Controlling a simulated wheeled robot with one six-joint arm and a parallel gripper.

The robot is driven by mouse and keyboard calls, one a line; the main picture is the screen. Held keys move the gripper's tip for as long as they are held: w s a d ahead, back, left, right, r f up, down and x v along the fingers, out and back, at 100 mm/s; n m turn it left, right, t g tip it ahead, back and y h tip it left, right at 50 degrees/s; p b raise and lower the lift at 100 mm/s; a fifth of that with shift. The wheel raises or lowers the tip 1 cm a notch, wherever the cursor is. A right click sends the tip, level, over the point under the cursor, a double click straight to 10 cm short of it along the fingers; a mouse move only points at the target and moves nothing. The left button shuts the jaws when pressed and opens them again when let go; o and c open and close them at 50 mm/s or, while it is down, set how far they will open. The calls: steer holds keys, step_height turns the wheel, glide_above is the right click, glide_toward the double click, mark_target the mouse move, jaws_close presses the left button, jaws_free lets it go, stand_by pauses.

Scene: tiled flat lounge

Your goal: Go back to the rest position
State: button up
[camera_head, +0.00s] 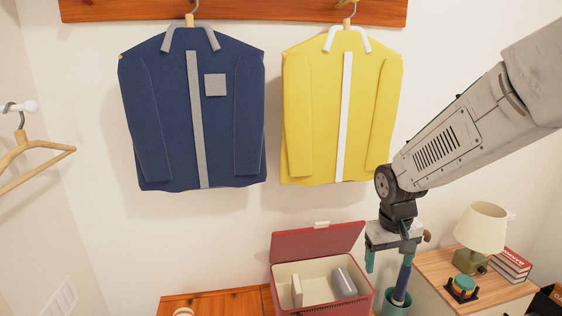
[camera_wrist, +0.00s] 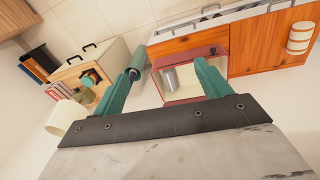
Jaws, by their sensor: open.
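My gripper (camera_head: 388,264) hangs pointing down at the right of the middle in the head view, near the right end of the open red box. In the wrist view its two teal fingers (camera_wrist: 168,70) are spread wide, with nothing held between them. A dark blue rod-like thing (camera_head: 402,280) stands upright in a teal holder (camera_head: 394,304) just below the gripper. From the head view I cannot tell whether the right finger touches it. My arm reaches in from the upper right.
The red box (camera_head: 318,246) has its lid up and holds a grey cylinder (camera_head: 345,282). A lamp (camera_head: 481,228) and books (camera_head: 511,265) stand on a cabinet (camera_head: 430,268) at the right. A blue jacket (camera_head: 165,110) and yellow jacket (camera_head: 318,110) hang behind. A bare hanger (camera_head: 40,147) is at left.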

steer(key=s+d+r, duration=0.1)
steer(key=s+r, duration=0.5)
steer(key=s, duration=0.7)
steer(key=s+r+m+y, duration=0.1)
steer(key=s+r, duration=0.5)
steer(key=s, duration=0.6)
steer(key=shift+s+d+t, duration=0.3)
steer(key=shift+s+d, duration=0.05)
steer(key=shift+s, duration=0.05)
